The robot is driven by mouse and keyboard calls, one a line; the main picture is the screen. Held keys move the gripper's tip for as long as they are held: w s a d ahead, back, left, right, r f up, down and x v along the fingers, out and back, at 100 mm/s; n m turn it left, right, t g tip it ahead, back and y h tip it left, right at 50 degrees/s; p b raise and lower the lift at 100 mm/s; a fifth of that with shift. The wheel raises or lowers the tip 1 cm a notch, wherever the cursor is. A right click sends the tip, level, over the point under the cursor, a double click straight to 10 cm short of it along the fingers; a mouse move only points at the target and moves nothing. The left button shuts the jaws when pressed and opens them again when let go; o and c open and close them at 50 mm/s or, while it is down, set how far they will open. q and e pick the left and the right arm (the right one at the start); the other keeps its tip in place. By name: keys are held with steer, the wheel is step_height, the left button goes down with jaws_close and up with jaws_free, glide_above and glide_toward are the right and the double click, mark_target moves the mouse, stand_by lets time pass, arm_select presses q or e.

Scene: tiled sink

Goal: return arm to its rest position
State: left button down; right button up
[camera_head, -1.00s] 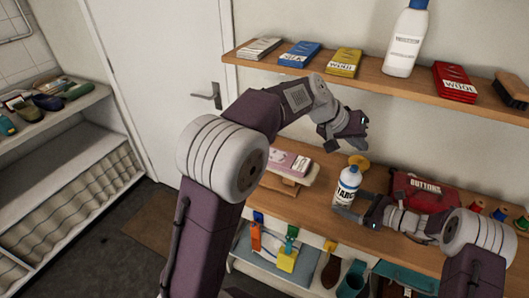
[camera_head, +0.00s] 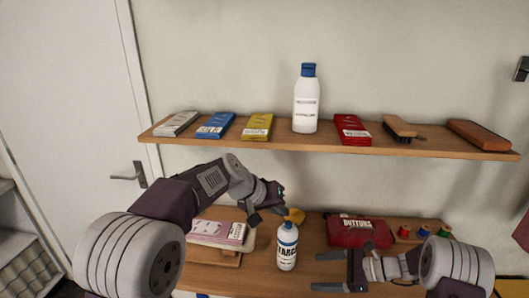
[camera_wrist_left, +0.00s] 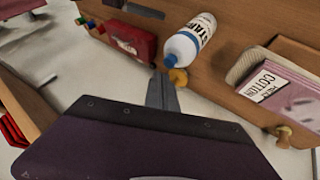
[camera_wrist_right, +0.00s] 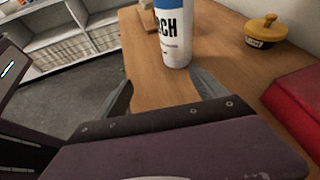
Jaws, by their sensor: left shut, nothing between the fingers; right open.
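My left gripper (camera_head: 268,214) is shut and empty, raised above the lower wooden shelf, in front of a yellow lidded pot (camera_head: 295,215). Its closed fingers (camera_wrist_left: 161,92) show in the left wrist view. My right gripper (camera_head: 328,272) is open and empty, low over the shelf, its fingers pointing left. A white starch bottle (camera_head: 287,252) with a blue cap stands upright just left of the right fingertips, apart from them. In the right wrist view the bottle (camera_wrist_right: 175,35) stands beyond and between the spread fingers (camera_wrist_right: 163,92).
The red buttons box (camera_head: 358,234) and thread spools (camera_head: 423,231) stand behind my right gripper. A pink cotton packet (camera_head: 217,232) lies at left. The upper shelf (camera_head: 220,143) holds packets, brushes and a white bottle (camera_head: 306,105). A door (camera_head: 70,80) is at left.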

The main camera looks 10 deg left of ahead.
steer(key=s+n+h, duration=0.1)
steer(key=s, duration=0.1)
steer(key=s+n+g, duration=0.1)
steer(key=s, duration=0.1)
steer(key=s+a+n+g+h, duration=0.1)
steer(key=s, duration=0.1)
steer(key=shift+f+n+h, duration=0.3)
steer(key=shift+n, duration=0.1)
arm_select(q)
steer(key=s+a+f+g+y, duration=0.1)
steer(key=s+a+f+y, duration=0.1)
steer(key=s+a+f, duration=0.3)
steer(key=s+a+f+g+y, duration=0.1)
steer(key=s+a+f, duration=0.4)
steer(key=s, duration=0.7)
steer(key=s+a+f+g+y, duration=0.2)
steer(key=s+a+f, duration=0.3)
steer(key=s+f, duration=0.3)
steer(key=shift+s+a+f+n+y, duration=0.15)
steer(key=shift+a+f+n+y, duration=0.15)
steer(key=shift+f, duration=0.1)
arm_select(e)
steer(key=s+d+n+h, duration=0.4)
steer(key=s+n+h, duration=0.1)
steer(key=s+n, duration=0.2)
steer(key=s+d+n+h, duration=0.3)
steer(key=s+n+h, duration=0.2)
steer(key=s+n, duration=0.3)
steer(key=shift+d+r+n, duration=0.3)
steer(key=shift+d+n, duration=0.1)
